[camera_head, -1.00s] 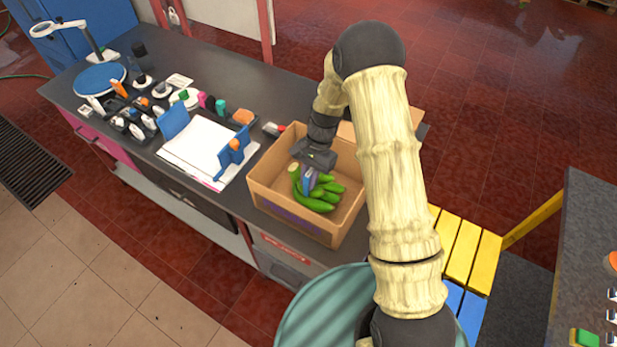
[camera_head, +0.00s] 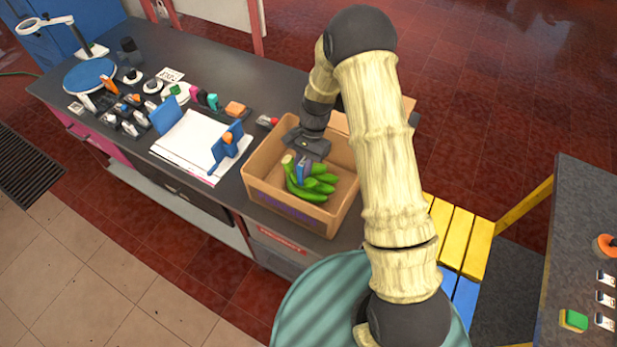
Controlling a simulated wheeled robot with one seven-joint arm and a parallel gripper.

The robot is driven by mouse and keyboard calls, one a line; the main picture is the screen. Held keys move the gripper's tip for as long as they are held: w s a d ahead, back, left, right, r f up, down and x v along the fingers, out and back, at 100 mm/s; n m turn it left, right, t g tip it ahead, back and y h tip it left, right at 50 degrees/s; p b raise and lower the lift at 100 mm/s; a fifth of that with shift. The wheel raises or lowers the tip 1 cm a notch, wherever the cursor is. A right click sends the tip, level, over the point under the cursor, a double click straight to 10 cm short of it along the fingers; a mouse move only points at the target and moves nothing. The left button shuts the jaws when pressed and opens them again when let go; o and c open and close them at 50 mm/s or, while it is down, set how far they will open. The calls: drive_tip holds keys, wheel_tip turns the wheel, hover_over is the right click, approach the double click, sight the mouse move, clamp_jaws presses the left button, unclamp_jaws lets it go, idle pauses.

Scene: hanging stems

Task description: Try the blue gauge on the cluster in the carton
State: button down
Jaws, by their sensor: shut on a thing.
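The cardboard carton (camera_head: 268,207) stands open on the dark bench. A cluster of green bananas (camera_head: 312,195) lies inside it. My gripper (camera_head: 304,160) points down into the carton from its far side. It is shut on the blue gauge (camera_head: 301,173), a small blue piece held at the cluster's upper part. The gauge overlaps the bananas in this view; I cannot tell whether it touches them. My fingertips are small and partly hidden.
Left of the carton are white sheets (camera_head: 188,150) between blue uprights (camera_head: 226,148). Several small tools, a round blue plate (camera_head: 90,75) and a magnifier lamp (camera_head: 48,25) stand farther left. A teal ribbed drum (camera_head: 310,300) and a yellow slatted seat (camera_head: 455,232) are nearby.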

drive_tip(key=shift+r+p, duration=2.35)
drive_tip(key=shift+r, duration=1.1)
